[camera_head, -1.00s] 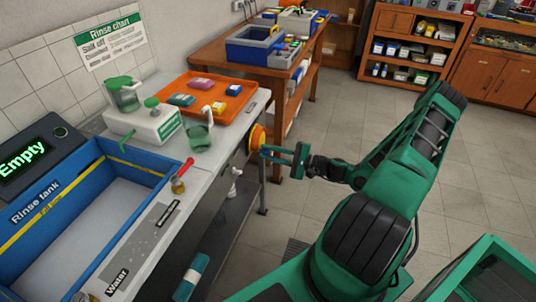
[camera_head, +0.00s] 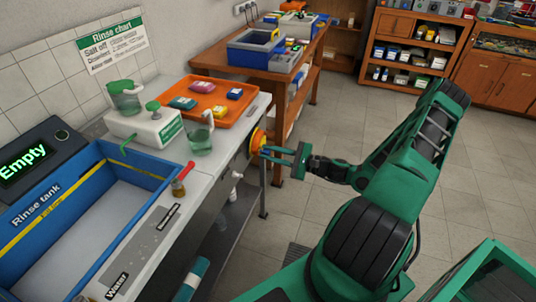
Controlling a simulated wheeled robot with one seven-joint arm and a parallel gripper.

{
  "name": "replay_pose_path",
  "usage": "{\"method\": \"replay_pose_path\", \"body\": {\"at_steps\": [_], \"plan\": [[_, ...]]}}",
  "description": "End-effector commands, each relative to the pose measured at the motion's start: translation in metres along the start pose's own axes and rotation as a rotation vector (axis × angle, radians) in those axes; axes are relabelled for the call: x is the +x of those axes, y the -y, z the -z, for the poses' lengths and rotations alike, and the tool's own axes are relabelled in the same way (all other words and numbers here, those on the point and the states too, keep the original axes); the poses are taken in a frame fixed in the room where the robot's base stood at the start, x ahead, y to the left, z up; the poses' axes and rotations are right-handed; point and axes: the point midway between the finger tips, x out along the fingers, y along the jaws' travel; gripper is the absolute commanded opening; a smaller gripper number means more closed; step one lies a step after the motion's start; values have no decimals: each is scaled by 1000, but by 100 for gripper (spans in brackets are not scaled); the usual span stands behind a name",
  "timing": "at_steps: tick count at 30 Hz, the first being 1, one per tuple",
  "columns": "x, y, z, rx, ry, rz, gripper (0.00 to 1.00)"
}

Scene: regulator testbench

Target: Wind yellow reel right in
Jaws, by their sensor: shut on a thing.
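The yellow reel (camera_head: 258,140) is mounted on the side of the rinse bench, below the right end of the worktop. It is round, yellow with an orange rim, and seen nearly edge-on. My gripper (camera_head: 270,152) reaches it from the right, with its green fingers at the reel's outer face. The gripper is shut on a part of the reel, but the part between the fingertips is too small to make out. Any hose or cord on the reel is hidden.
The blue rinse tank (camera_head: 163,179) is set in the bench at left, its display reading "Empty". An orange tray (camera_head: 226,117) with small coloured packs lies on the bench. A wooden table (camera_head: 216,58) with blue bins stands behind.

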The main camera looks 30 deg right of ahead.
Motion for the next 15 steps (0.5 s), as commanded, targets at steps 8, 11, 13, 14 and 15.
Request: {"method": "replay_pose_path", "body": {"at_steps": [8,11,13,14,15], "plan": [[-1,3,2,-6,-4,7,27],[-1,3,1,-5,-3,5,38],[0,2,1,-4,-2,5,38],[0,2,1,-4,-2,4,38],[0,2,1,-4,-2,4,38]]}}
